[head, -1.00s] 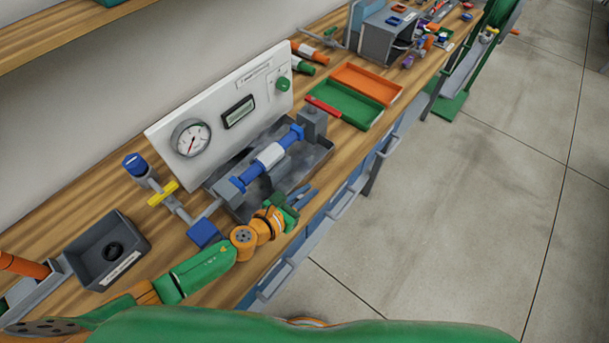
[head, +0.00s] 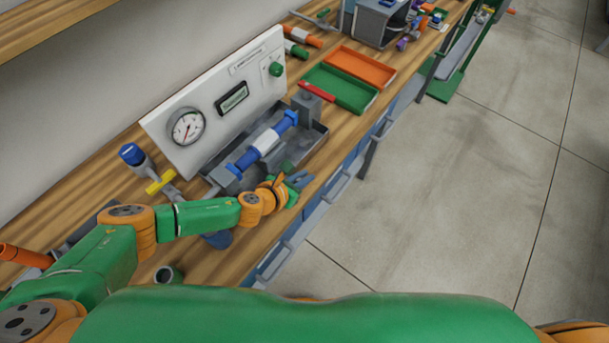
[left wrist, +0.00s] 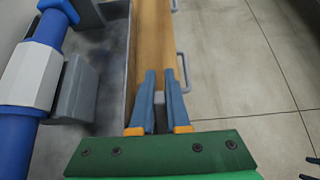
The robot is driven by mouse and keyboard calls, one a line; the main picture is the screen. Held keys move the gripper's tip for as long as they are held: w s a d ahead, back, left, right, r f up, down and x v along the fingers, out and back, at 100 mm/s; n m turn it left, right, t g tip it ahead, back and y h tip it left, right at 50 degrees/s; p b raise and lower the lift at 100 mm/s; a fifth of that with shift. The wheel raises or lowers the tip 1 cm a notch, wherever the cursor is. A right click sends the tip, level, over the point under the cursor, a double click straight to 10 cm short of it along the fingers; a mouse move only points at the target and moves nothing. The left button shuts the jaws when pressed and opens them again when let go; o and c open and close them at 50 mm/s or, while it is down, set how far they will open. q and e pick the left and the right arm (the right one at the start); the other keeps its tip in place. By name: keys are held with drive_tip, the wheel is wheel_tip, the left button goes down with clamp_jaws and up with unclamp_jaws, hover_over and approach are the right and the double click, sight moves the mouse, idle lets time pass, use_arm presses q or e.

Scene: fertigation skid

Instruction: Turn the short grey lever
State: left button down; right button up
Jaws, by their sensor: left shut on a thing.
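My left gripper (head: 297,182) is over the front edge of the bench, beside the grey tray (head: 313,147). In the left wrist view its two blue-grey fingers (left wrist: 161,90) are close together on a small grey thing (left wrist: 160,98). This is possibly the short grey lever, but too little of it shows to be sure. The fingers and wrist hide most of it in the head view. A blue and white cylinder (head: 264,141) lies across the tray, left of the gripper; it also shows in the left wrist view (left wrist: 38,75). My right gripper is not in view.
A white panel with a gauge (head: 187,127) and a green knob stands behind the tray. A yellow-handled valve (head: 160,182) is to the left. Green (head: 338,91) and orange (head: 362,66) trays lie further along the bench. The floor in front is clear.

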use_arm(q)
drive_tip(key=shift+s+f, duration=0.2)
drive_tip(key=shift+f, duration=0.05)
drive_tip(key=c, duration=0.9)
unclamp_jaws()
drive_tip(key=shift+a, duration=0.1)
drive_tip(key=shift+r, duration=0.1)
drive_tip(key=shift+r, duration=0.1)
drive_tip(key=shift+v, duration=3.5)
